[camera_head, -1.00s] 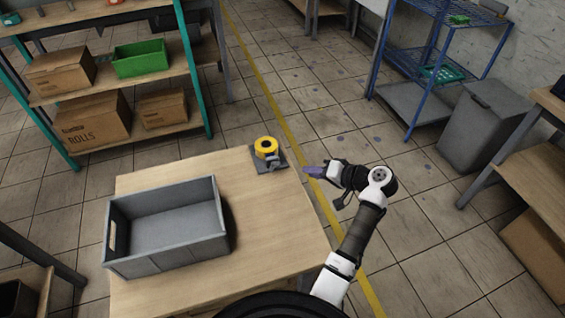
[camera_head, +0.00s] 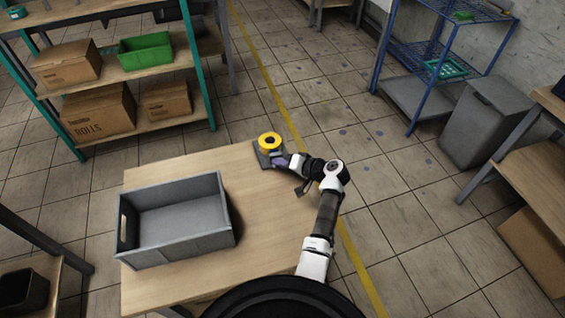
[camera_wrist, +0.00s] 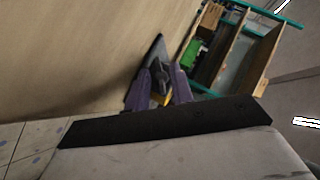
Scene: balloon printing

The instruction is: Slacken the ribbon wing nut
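The yellow ribbon roll (camera_head: 269,141) sits on a dark base plate (camera_head: 260,158) at the table's far right corner. My gripper (camera_head: 279,160) is at the right side of this holder, just below the roll in the head view. In the wrist view my gripper's two purple fingers (camera_wrist: 160,84) are spread apart. A dark, wing-shaped part (camera_wrist: 163,73), which looks like the wing nut, shows between or just beyond them. I cannot tell whether the fingers touch it. A bit of the yellow roll (camera_wrist: 167,98) shows low between the fingers.
A grey open crate (camera_head: 178,246) stands on the wooden table (camera_head: 270,235), left of my arm. A shelf with cardboard boxes (camera_head: 97,112) and a green bin (camera_head: 156,50) stands behind. The table front right of the crate is clear.

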